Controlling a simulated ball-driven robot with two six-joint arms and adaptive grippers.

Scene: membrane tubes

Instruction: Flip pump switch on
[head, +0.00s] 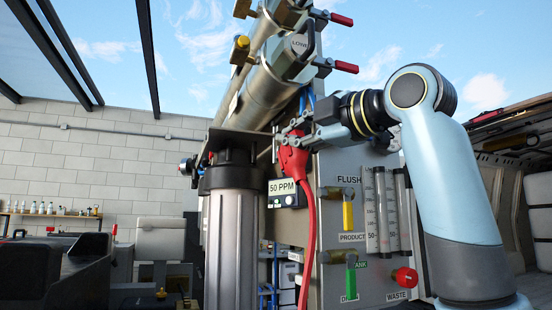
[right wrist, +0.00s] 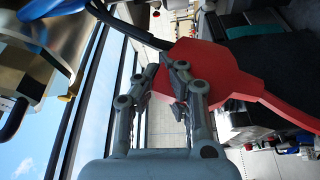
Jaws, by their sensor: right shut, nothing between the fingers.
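My right gripper (head: 284,140) reaches in from the right in the head view, at the upper part of the panel. Its fingers are shut with nothing between them. A red body with a thick red cable (head: 293,160) hangs right at the fingertips; it may be the pump switch housing, but no lever shows clearly. In the right wrist view the red body (right wrist: 215,68) lies just beyond and beside the fingertips (right wrist: 166,75). I cannot tell whether they touch it. The switch's position cannot be read. My left gripper is out of view.
A 50 PPM meter (head: 283,193) sits below the red body. The grey panel (head: 375,275) carries a yellow valve handle (head: 348,214), a green handle (head: 351,281), a red knob (head: 405,276) and flow tubes. Steel membrane tubes (head: 262,85) rise above, and a dark-topped filter housing (head: 234,230) stands left.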

